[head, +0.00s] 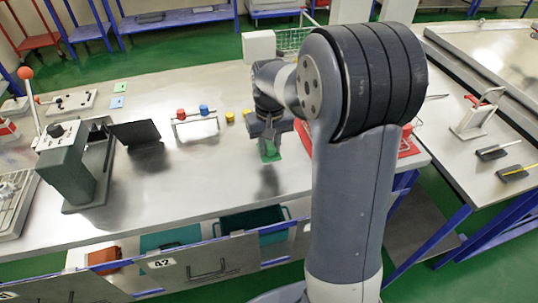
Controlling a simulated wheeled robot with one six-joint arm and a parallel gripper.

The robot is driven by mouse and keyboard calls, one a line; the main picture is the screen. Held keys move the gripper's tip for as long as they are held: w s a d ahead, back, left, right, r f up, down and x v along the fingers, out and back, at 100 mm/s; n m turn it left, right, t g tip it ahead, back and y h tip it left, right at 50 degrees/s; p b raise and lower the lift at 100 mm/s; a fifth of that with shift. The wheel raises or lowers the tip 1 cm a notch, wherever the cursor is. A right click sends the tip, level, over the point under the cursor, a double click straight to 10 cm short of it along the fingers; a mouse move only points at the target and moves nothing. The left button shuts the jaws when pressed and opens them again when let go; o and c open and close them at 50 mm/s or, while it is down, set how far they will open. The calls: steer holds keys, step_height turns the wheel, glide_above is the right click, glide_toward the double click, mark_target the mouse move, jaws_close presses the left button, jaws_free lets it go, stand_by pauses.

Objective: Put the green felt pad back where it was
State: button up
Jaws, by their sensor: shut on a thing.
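My gripper (268,138) is over the metal workbench (190,190), right of its middle. It is shut on the green felt pad (270,152), which hangs just below the fingers. A soft shadow lies on the bench below and in front of the pad, and the pad looks held above the surface. Part of the pad is hidden by the fingers. The place where the pad was before cannot be told from this view.
Left stand a grey lever press (70,165) and a tilted dark panel (135,133). A small rack with red and blue knobs (195,115) and yellow pieces (230,117) are left of my gripper. A red tray (408,147) lies right, partly behind my arm. The front-middle bench is clear.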

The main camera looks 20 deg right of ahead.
mark_target(270, 157)
steer(key=shift+f, duration=2.25)
steer(key=shift+f, duration=0.2)
steer(key=o, duration=1)
steer(key=shift+c, duration=0.2)
step_height(270, 157, up, 12)
steer(key=shift+r, duration=0.2)
steer(key=shift+f, duration=0.1)
